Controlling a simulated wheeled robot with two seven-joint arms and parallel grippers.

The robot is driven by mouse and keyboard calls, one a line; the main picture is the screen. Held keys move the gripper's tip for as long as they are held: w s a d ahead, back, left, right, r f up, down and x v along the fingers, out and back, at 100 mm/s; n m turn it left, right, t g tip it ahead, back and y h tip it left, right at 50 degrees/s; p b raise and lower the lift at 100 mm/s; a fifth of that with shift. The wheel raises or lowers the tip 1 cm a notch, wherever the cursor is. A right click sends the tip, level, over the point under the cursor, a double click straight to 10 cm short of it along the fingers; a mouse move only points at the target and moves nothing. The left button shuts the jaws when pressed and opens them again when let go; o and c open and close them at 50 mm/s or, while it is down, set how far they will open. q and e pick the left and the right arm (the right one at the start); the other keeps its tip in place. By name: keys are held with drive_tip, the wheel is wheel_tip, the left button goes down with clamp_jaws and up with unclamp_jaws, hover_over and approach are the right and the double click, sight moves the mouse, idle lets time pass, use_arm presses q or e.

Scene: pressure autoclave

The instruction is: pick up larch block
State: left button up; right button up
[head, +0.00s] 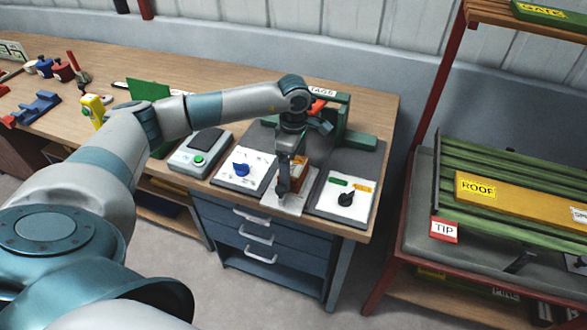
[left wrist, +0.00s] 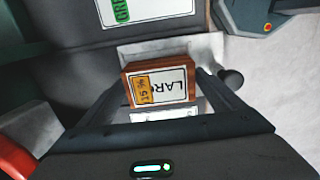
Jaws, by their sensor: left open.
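The larch block (head: 300,168) is a small reddish-brown block on the workbench. In the left wrist view, the larch block (left wrist: 160,86) shows a white label reading "LAR", partly cut off, and an orange "15 %" tag. My left gripper (head: 284,190) points down at the block from above. In the left wrist view, the open fingers of my left gripper (left wrist: 158,100) lie on either side of the block, with a gap visible at the right. Whether they touch it at the left I cannot tell. My right gripper is not in view.
A white sheet (head: 284,204) lies under the block. A green stand (head: 360,142) is behind. A rack of green slats (head: 500,160) stands right, across a floor gap.

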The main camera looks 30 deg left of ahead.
use_arm(q)
drive_tip(key=shift+f, duration=0.25)
drive_tip(key=c, duration=1)
drive_tip(key=shift+o, duration=0.2)
drive_tip(key=shift+r, duration=0.1)
